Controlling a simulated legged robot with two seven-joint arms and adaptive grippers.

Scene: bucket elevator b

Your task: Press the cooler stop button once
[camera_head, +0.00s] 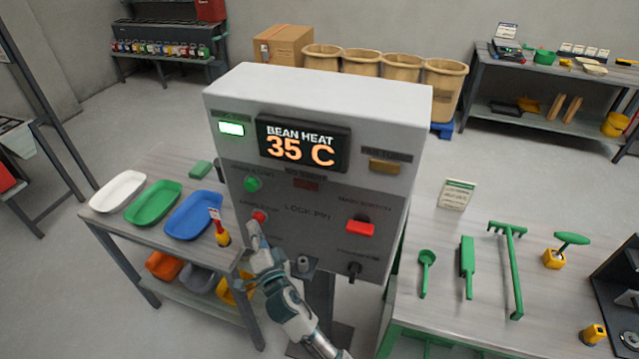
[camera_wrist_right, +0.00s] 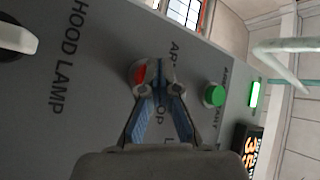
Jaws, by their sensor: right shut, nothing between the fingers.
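A round red button (camera_head: 260,216) sits low on the left of the grey control panel (camera_head: 305,215). In the right wrist view the red button (camera_wrist_right: 140,74) is partly covered by my fingertips, which also hide part of its label. My right gripper (camera_head: 254,231) is shut and empty, with its tips right at the button's lower edge. The right gripper (camera_wrist_right: 160,88) also shows in the wrist view, pointing at the panel. I cannot tell if the tips touch the button. My left gripper is not in view.
A green button (camera_head: 252,184) is above the red one, and a red switch (camera_head: 361,228) is to the right. The display (camera_head: 303,145) reads BEAN HEAT 35 C. Trays stand on the left table (camera_head: 150,235); green tools lie on the right table (camera_head: 440,300).

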